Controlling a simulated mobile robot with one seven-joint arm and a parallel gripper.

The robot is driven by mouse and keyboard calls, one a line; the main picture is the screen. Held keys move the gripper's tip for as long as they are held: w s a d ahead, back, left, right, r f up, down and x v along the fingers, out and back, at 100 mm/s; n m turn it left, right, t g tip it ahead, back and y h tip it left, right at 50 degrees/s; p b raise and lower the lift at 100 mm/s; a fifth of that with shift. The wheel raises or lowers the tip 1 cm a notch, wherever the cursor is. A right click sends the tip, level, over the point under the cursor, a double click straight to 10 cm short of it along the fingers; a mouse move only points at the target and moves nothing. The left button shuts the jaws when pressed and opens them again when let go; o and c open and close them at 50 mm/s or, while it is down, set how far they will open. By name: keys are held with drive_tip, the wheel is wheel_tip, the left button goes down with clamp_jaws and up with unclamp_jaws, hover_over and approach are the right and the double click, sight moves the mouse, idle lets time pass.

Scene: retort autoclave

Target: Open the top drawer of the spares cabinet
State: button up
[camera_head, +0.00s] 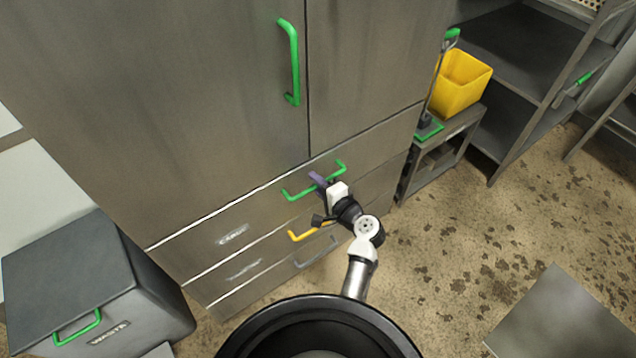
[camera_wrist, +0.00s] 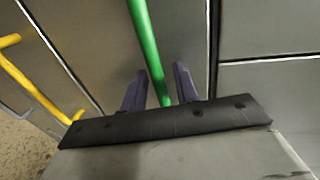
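The spares cabinet (camera_head: 190,110) is a tall grey metal unit with doors above and stacked drawers below. Its top drawer (camera_head: 220,233) looks shut and has a horizontal green bar handle (camera_head: 297,193), which also shows in the wrist view (camera_wrist: 146,40). My gripper (camera_head: 318,182) is at the middle of this handle. In the wrist view, my gripper's two purple fingers (camera_wrist: 159,80) are apart, with the green bar running between them. A gap shows on each side of the bar, wider on the right. Nothing is gripped.
Below are a drawer with a yellow handle (camera_head: 312,230) and one with a grey handle (camera_head: 316,252). A green door handle (camera_head: 291,62) is above. A grey lidded bin (camera_head: 75,275) stands left; a low stand with a yellow bucket (camera_head: 461,82) is right. Floor at right is partly clear.

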clamp_jaws()
drive_tip(key=shift+d+f, duration=0.1)
idle(0.4)
